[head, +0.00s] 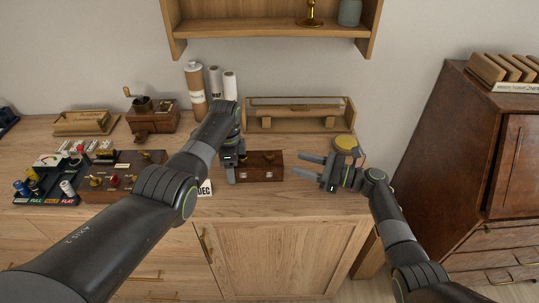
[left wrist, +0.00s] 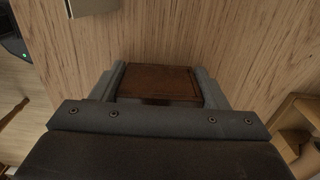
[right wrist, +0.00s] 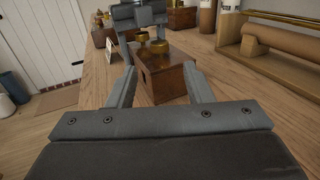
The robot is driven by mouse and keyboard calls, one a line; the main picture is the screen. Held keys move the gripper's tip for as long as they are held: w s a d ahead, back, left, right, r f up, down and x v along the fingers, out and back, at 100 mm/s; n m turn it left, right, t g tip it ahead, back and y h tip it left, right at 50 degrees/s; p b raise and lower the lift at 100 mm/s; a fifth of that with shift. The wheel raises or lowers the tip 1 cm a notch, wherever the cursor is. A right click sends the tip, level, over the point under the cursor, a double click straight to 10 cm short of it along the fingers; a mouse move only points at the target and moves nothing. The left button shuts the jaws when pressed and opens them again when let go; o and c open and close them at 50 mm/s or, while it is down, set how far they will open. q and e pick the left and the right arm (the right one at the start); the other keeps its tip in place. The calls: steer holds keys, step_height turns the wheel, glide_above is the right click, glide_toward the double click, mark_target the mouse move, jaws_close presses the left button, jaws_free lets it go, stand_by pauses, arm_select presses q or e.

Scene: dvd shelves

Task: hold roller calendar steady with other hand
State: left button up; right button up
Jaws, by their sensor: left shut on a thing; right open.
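The roller calendar appears to be the small dark brown wooden box (head: 262,172) with brass fittings at the middle of the cabinet top. It also shows in the right wrist view (right wrist: 165,78), with brass knobs on top. My left gripper (head: 231,173) is shut on its left end. In the left wrist view the box (left wrist: 160,82) lies between the fingers. My right gripper (head: 310,166) is open to the right of the box, its fingers pointing at the right end; in the right wrist view a gap seems to remain between the fingertips and the box.
A white DEC card (head: 205,188) is at the left front of the box. A long wooden paper-roll holder (head: 300,128) stands behind. A yellow-topped round object (head: 346,143) is just behind my right gripper. Knobbed boxes and a grinder (head: 152,118) fill the left side.

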mark_target(274, 156)
steer(key=x, duration=1)
steer(key=shift+w+a, duration=0.1)
steer(key=shift+a, duration=0.25)
steer(key=c, duration=0.9)
